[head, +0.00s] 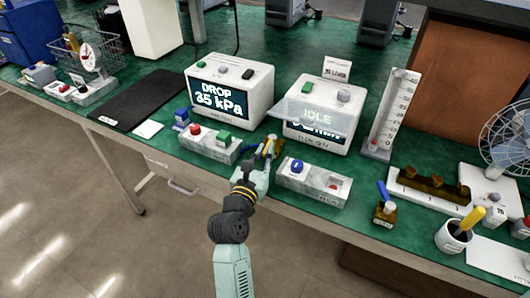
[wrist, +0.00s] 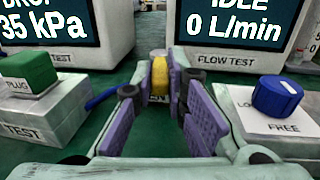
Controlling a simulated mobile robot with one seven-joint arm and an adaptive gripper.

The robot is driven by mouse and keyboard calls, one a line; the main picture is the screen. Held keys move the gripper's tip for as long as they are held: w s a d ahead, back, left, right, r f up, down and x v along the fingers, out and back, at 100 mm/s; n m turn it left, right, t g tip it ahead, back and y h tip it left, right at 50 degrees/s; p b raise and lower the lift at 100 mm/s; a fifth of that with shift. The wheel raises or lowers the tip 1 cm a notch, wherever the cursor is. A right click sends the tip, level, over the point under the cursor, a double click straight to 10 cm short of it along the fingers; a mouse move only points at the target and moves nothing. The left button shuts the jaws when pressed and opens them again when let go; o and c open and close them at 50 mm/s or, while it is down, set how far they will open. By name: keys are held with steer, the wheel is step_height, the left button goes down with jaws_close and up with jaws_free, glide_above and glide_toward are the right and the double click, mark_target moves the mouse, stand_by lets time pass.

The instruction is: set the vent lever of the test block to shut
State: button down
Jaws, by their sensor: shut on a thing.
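The test block (head: 208,146) is a grey block labelled TEST, left of my gripper, with a red knob (head: 195,131) and a green block marked PLUG (head: 223,138) on top. In the wrist view the test block (wrist: 38,128) is cut off at the left, with the green piece (wrist: 30,71) on it. I cannot make out a vent lever on it for certain. My gripper (head: 267,149) is at the bench's front edge, right of the test block. Its purple-padded fingers (wrist: 167,95) are shut on a yellow piece (wrist: 159,76). Its lower end is hidden.
A second block (head: 312,184) with a blue knob (head: 297,166) is close on the right. Behind stand the DROP 35 kPa box (head: 243,72) and the IDLE flow test box (head: 325,142). A blue-handled brass fitting (head: 384,212) and a pen cup (head: 453,238) are further right.

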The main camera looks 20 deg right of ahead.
stand_by(0.4)
steer(key=c, duration=1.6)
jaws_free()
steer(key=shift+b, duration=0.3)
